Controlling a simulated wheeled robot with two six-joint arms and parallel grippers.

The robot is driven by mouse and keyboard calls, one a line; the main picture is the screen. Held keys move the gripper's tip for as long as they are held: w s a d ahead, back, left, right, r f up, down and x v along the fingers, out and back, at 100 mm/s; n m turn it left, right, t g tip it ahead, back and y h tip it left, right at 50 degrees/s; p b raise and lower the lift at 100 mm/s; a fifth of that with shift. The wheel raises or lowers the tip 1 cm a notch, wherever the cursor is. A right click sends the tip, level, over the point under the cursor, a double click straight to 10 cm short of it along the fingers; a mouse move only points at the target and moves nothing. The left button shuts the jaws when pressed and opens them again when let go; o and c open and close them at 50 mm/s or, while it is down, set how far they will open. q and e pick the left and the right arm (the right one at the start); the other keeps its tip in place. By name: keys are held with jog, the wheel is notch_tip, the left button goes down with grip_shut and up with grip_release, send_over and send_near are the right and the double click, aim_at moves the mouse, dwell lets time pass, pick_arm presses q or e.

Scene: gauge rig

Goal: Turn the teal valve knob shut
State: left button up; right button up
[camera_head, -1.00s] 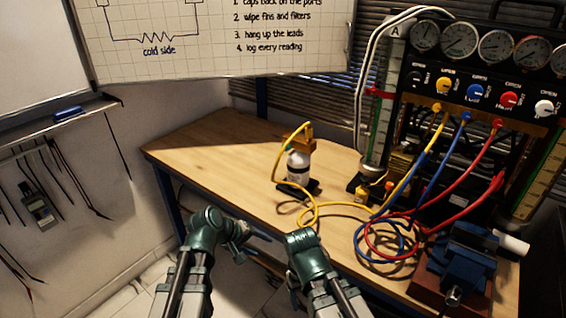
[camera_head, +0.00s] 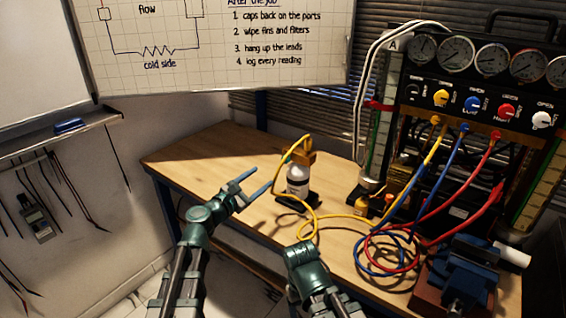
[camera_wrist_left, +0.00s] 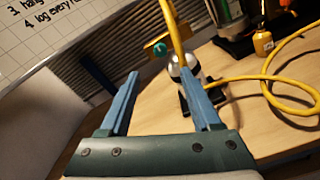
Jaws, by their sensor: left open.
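The teal valve knob (camera_wrist_left: 160,50) shows in the left wrist view on the side of a brass valve (camera_wrist_left: 155,45). The valve tops a small white and dark bottle (camera_head: 298,180), which stands upright on the bench. In the head view I cannot make out the knob; the brass valve block (camera_head: 302,157) shows. My left gripper (camera_head: 264,176) is open and empty, just left of the bottle, its fingers pointing toward it. In the left wrist view its fingertips (camera_wrist_left: 160,67) are spread, with the knob seen between them. My right arm shows in the head view, but its fingers do not.
A yellow hose (camera_head: 318,206) runs from the valve across the bench (camera_head: 215,155) to the gauge panel (camera_head: 485,95). Blue and red hoses coil before the panel. A blue vise (camera_head: 462,268) stands front right. The bench left of the bottle is clear.

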aim_at(284, 161)
pick_arm(q)
jog(key=x, duration=1.2)
jog(key=shift+w+d, duration=0.25)
grip_shut()
